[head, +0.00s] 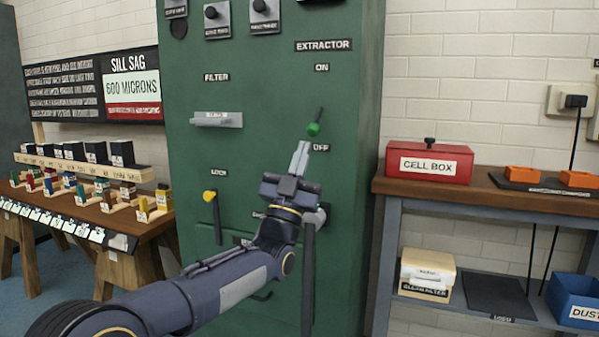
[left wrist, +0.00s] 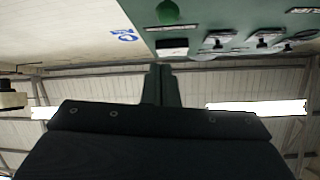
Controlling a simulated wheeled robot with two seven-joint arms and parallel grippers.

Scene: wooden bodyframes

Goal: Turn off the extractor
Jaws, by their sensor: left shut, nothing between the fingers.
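The extractor switch is a short lever with a green knob (head: 314,128) on the green cabinet (head: 265,100). It sits under the EXTRACTOR label (head: 324,45), between the ON label (head: 321,67) and the OFF label (head: 321,147), with the knob close above OFF. My left gripper (head: 301,147) is shut and empty, its fingertips pointing up just below the knob; I cannot tell whether they touch it. In the left wrist view the shut fingers (left wrist: 160,85) point up, with the cabinet's labelled face beyond. My right gripper is not in view.
The cabinet also bears a filter handle (head: 217,119), a yellow-knobbed lock lever (head: 214,215) and upper switches. A shelf bench with a red cell box (head: 428,164) stands at right. A table with coloured blocks (head: 90,200) stands at left.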

